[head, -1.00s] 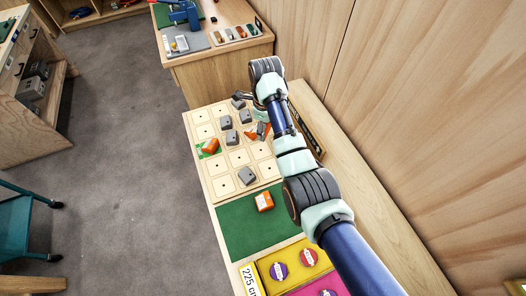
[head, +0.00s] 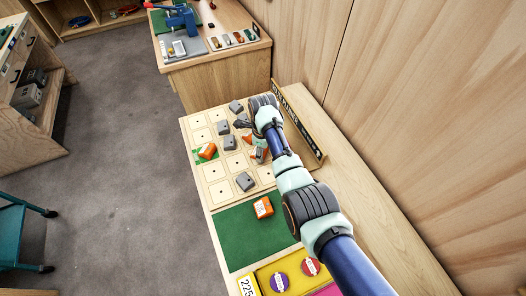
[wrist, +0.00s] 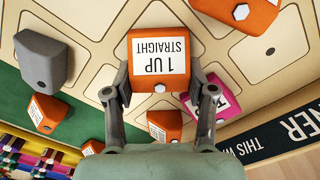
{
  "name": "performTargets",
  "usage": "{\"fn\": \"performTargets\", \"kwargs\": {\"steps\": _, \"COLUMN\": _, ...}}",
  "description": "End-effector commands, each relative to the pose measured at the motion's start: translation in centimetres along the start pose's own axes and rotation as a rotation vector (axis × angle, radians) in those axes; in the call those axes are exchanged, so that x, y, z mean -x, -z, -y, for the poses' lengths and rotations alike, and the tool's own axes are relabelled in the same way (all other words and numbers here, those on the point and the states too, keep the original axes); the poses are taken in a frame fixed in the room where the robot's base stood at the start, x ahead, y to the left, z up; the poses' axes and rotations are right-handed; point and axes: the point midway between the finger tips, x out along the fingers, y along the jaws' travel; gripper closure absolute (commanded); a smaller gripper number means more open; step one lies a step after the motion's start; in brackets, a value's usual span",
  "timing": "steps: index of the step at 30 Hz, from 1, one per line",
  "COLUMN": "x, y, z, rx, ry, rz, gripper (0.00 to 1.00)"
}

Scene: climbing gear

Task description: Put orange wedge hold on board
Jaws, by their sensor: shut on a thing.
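My gripper (wrist: 162,98) is shut on an orange wedge hold (wrist: 160,50) labelled "1 UP STRAIGHT", gripping its lower part between both fingers in the wrist view. In the head view my gripper is over the right side of the pale wooden board (head: 216,192), partly hidden by my arm. Whether the held wedge touches the board cannot be told. Another orange wedge (head: 207,151) sits on a green-marked cell at the board's left edge. A further orange one (head: 264,207) lies on the green mat (head: 238,238) in front.
Several grey wedges (head: 244,181) stand on the board. A black lettered rail (head: 300,125) runs along the board's right side. A pink piece (wrist: 222,95) and a small orange piece (wrist: 165,124) show beyond my fingers. Yellow trays (head: 267,275) lie in front.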

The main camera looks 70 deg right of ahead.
Motion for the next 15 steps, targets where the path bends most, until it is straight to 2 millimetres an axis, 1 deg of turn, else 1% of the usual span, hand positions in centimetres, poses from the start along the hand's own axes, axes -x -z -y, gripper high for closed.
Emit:
{"fn": "performTargets", "kwargs": {"steps": 3, "x": -0.43, "y": 0.00, "z": 0.00, "rx": 0.000, "ry": 0.000, "rz": 0.000, "gripper": 0.80}}
{"fn": "performTargets", "kwargs": {"steps": 4, "x": -0.31, "y": 0.00, "z": 0.00, "rx": 0.000, "ry": 0.000, "rz": 0.000, "gripper": 0.40}}
{"fn": "performTargets", "kwargs": {"steps": 7, "x": -0.30, "y": 0.01, "z": -0.01, "rx": 0.000, "ry": 0.000, "rz": 0.000, "gripper": 0.23}}
{"fn": "performTargets", "kwargs": {"steps": 8, "x": -0.30, "y": 0.01, "z": -0.01, "rx": 0.000, "ry": 0.000, "rz": 0.000, "gripper": 0.20}}
{"fn": "performTargets", "kwargs": {"steps": 15, "x": -0.28, "y": 0.00, "z": -0.01, "rx": 0.000, "ry": 0.000, "rz": 0.000, "gripper": 0.20}}
